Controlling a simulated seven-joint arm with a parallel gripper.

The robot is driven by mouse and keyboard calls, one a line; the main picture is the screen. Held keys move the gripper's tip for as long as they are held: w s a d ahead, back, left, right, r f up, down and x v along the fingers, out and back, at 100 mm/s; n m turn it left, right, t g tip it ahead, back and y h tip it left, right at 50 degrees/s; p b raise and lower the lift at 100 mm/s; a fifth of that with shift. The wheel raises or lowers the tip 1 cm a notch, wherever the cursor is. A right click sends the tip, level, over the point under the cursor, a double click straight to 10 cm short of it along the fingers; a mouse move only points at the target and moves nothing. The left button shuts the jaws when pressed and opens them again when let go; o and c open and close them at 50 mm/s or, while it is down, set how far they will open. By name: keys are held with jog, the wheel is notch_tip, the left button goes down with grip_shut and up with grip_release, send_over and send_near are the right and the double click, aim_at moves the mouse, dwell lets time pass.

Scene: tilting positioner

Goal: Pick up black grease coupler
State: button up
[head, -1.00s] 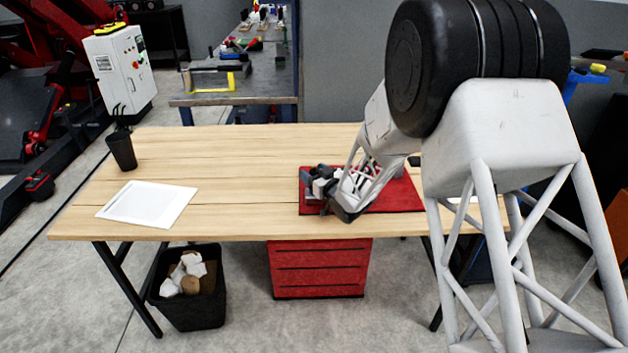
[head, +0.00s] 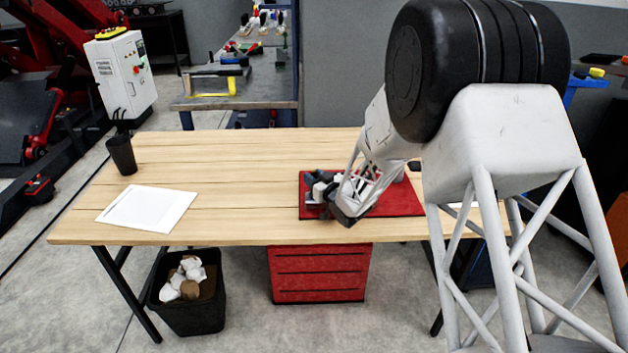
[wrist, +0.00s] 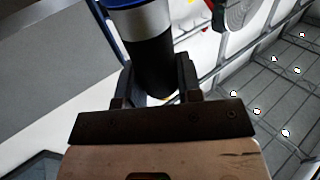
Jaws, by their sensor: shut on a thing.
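My gripper (wrist: 153,78) is shut on a black cylinder (wrist: 150,58) with a silver band and a blue upper edge, seen close up in the wrist view. It fits the black grease coupler, but its far end is cut off by the top of the picture. One finger lies on each side of the black part. In the head view my gripper (head: 322,190) is low over the left part of the red mat (head: 400,203). There the held piece is small and cannot be told apart from the gripper and dark items around it.
The mat lies on a wooden table (head: 250,215). A white sheet (head: 147,208) and a black cup (head: 121,154) are at the left. The table between sheet and mat is clear. A red drawer unit (head: 320,275) and a black bin (head: 187,300) stand below.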

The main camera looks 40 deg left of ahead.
aim_at(314, 171)
jog(key=shift+r, duration=1.7)
jog(key=s+d+r, duration=0.1)
jog(key=s+d, duration=0.8)
jog(key=d, duration=0.3)
jog(key=shift+s+d+r, duration=0.25)
jog(key=shift+d, duration=0.1)
